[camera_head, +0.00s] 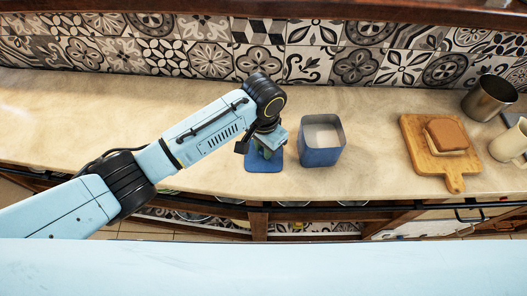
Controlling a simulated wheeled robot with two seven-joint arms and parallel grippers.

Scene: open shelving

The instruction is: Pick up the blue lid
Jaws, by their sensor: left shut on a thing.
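The blue lid (262,165) is a flat blue piece near the counter's front edge, in the middle of the head view. My left gripper (266,152) is over the lid, pointing down, and is shut on it. The gripper and wrist hide the lid's upper part, and I cannot tell whether the lid is clear of the counter. Just right of it stands an open blue square container (321,156) with pale contents inside. My right gripper is not in view.
A metal cup (489,98) and a cream mug (509,145) stand at the far right. A tiled wall (360,65) bounds the back. The counter behind the container is clear.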

